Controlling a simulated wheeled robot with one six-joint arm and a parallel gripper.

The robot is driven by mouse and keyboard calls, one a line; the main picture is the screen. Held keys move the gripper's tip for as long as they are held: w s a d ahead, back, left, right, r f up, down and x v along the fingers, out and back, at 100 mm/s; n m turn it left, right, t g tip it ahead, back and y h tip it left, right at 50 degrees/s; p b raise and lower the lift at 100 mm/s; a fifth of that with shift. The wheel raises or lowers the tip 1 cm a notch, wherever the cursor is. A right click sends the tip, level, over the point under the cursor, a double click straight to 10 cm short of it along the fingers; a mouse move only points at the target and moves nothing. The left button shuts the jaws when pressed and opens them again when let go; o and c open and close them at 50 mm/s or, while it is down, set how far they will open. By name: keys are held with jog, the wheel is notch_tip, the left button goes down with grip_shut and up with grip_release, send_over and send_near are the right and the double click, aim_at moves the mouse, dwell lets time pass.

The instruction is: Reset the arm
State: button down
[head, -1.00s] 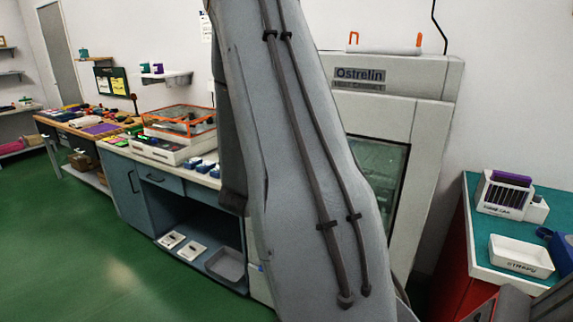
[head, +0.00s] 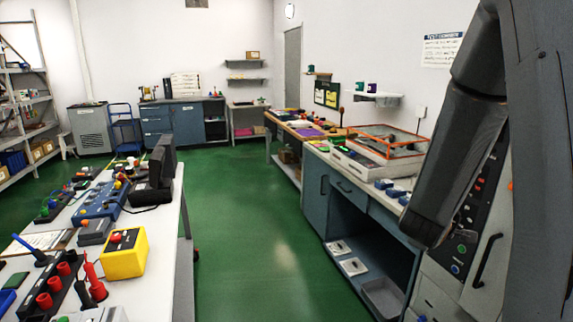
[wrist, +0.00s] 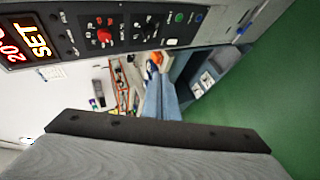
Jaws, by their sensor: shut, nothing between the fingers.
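My arm fills the right side of the head view, its dark link hanging down in front of the control panel (head: 478,205) of a large grey cabinet. My gripper (wrist: 158,132) shows along the bottom of the wrist view as a dark bar above a grey ribbed surface. It is shut and empty. It is apart from the cabinet front, where the wrist view shows a lit display (wrist: 25,42), a red knob (wrist: 104,35) and green and blue buttons. My gripper cannot be made out in the head view.
A white bench (head: 178,245) with a yellow box (head: 124,253) and several devices stands at left. A blue-grey counter (head: 335,195) with an orange-framed case (head: 385,140) runs along the right wall. The green floor (head: 250,240) between them is clear.

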jog(key=s+a+f+m+g+y, duration=0.1)
jog(key=s+a+f+m+y, duration=0.15)
jog(key=a, duration=0.65)
jog(key=s+a+f+m+g+y, duration=0.1)
jog(key=s+a+g+y, duration=0.2)
jog(key=a, duration=0.6)
jog(key=s+a+f+m+g+y, duration=0.1)
jog(key=s+a+m+g, duration=0.3)
jog(key=s, duration=1)
jog(key=a+y, duration=0.1)
jog(key=a, duration=0.2)
jog(key=shift+s+a+y, duration=0.2)
jog(key=shift+s+y, duration=0.15)
jog(key=shift+a, duration=0.1)
